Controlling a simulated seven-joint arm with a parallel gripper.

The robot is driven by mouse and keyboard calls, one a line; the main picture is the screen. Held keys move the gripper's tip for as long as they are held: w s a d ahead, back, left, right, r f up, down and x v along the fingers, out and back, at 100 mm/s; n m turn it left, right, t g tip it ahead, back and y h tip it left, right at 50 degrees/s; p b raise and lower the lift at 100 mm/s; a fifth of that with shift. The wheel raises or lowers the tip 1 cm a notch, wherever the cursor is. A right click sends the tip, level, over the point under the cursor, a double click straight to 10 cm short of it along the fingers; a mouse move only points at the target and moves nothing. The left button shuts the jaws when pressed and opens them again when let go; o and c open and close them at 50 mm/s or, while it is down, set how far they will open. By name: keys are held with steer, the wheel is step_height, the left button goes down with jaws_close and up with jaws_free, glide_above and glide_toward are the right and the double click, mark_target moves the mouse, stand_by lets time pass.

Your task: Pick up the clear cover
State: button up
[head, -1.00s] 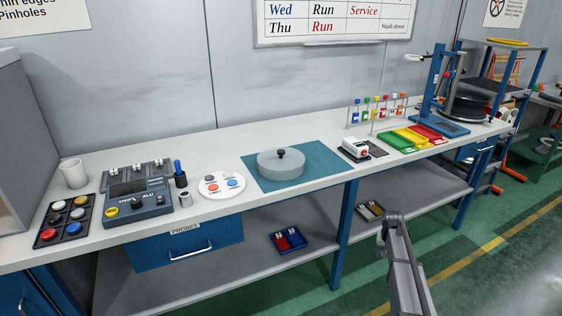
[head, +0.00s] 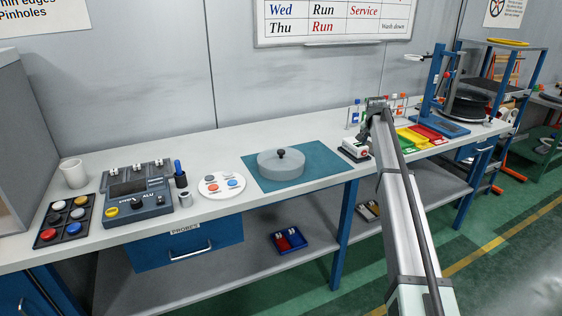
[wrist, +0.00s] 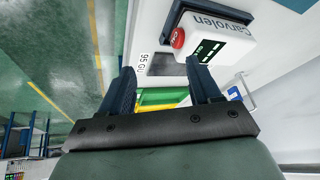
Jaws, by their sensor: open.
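The clear cover (head: 281,165) is a round, greyish see-through lid with a black knob on top. It sits on a teal mat (head: 320,155) in the middle of the bench in the head view. My gripper (wrist: 160,76) is open and empty in the wrist view, its two dark fingers spread apart. In the head view the end of my arm (head: 376,108) is above the bench, to the right of the cover and apart from it. The fingers are hard to make out there. The cover does not show in the wrist view.
A white device with a red button (head: 355,149) stands right of the mat; it also shows in the wrist view (wrist: 212,42). Coloured trays (head: 410,138) lie farther right. A white disc with buttons (head: 222,185) and a blue-grey meter (head: 138,197) stand to the left.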

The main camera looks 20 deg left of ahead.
steer(key=s+a+r+m+g+y, duration=0.15)
steer(key=a+m, duration=0.25)
steer(key=a, duration=0.4)
steer(key=s+a+r+m+g, duration=0.1)
steer(key=s+a+r+m, duration=0.2)
steer(key=a, duration=0.5)
steer(key=m+g, duration=0.3)
steer(key=m, duration=0.5)
glide_toward(282, 151)
steer(key=shift+y, duration=0.35)
steer(key=f, duration=0.6)
steer(key=a+f, duration=0.1)
steer(key=f, duration=0.2)
steer(key=shift+f, duration=0.35)
jaws_close()
